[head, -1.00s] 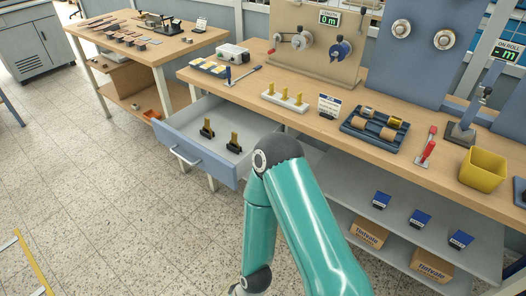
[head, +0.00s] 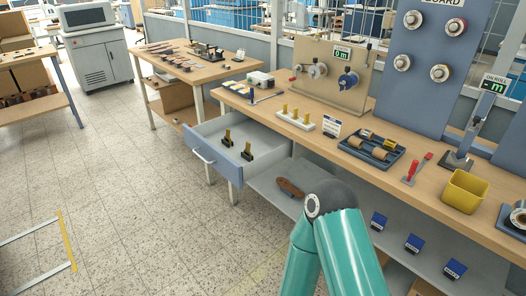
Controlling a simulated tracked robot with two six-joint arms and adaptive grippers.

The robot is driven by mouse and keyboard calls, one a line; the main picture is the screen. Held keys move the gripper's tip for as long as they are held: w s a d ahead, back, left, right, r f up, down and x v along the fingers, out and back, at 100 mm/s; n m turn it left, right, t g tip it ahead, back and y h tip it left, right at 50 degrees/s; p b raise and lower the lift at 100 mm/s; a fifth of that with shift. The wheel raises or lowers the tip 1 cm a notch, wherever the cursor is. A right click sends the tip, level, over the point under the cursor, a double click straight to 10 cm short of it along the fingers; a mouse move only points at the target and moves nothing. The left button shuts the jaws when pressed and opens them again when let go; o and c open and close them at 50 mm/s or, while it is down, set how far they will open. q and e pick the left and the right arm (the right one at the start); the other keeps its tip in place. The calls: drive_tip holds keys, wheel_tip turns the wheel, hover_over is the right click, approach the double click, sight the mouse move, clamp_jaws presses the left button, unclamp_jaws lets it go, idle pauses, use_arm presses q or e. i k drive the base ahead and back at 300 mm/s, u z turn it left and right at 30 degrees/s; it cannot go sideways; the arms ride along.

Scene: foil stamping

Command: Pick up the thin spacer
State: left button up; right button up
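I cannot pick out the thin spacer for certain. Two small dark blocks with upright brass-coloured pieces (head: 227,138) (head: 247,151) stand in the open drawer (head: 214,166) under the bench. A white rack (head: 295,121) with several yellow upright pieces stands on the bench above the drawer. One teal arm of mine comes up from the bottom of the head view and bends at a dark joint in front of the lower shelf. Neither gripper shows in the head view.
A dark tray with rolls (head: 371,147), a red-handled tool (head: 411,171) and a yellow bin (head: 465,191) stand on the bench (head: 345,160). A brown-handled item (head: 290,187) and several blue boxes (head: 413,243) are on the lower shelf.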

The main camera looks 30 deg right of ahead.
sight(248, 145)
drive_tip(key=z, duration=0.35)
drive_tip(key=i, duration=0.95)
